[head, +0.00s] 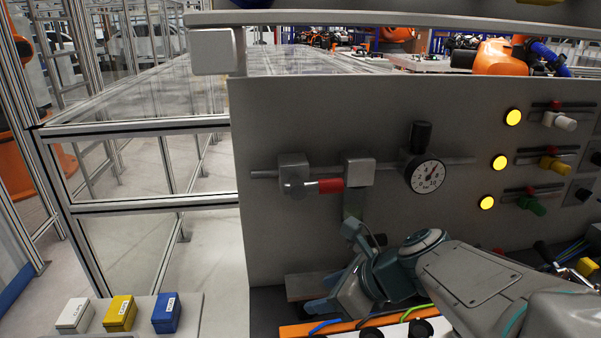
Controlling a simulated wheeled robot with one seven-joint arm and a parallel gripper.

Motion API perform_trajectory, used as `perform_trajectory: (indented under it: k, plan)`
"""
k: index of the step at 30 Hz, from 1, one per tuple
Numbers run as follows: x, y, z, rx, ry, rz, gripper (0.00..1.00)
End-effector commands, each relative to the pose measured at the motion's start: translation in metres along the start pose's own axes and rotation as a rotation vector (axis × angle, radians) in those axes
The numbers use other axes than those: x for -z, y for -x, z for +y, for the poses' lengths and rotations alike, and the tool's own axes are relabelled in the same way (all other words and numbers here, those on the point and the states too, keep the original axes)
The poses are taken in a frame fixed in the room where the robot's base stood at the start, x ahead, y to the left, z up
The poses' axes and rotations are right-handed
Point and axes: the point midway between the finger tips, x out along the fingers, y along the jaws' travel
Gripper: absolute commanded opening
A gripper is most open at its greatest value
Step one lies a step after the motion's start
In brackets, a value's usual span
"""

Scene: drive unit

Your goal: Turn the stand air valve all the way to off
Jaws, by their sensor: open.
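The valve with the red handle (330,186) sits on a horizontal pipe on the grey panel. The handle points right from the valve's grey block (293,173), roughly along the pipe and just below it. I cannot read any label on this valve. My gripper (325,293) is low in front of the panel, below the red handle and well apart from it. It is open and points left; its fingers are partly hidden and nothing shows between them.
A second block (359,171) and a pressure gauge (425,175) are right of the handle. White (563,122), yellow (555,164) and green (531,205) handles with lit yellow lamps are further right. Labelled boxes (119,313) stand at lower left. Orange-edged tray (300,330) lies below my gripper.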

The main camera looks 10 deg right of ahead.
Motion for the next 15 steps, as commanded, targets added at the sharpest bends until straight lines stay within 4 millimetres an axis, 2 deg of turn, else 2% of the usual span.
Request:
perform_trajectory:
  k: [3, 9, 15]
  plan:
    - [-0.025, 0.016, -0.022, 0.030, -0.418, -0.134, 0.51]
    - [-0.056, 0.047, -0.067, 0.012, -1.107, -0.397, 0.51]
    - [-0.070, 0.080, -0.107, -0.075, -1.614, -0.636, 0.51]
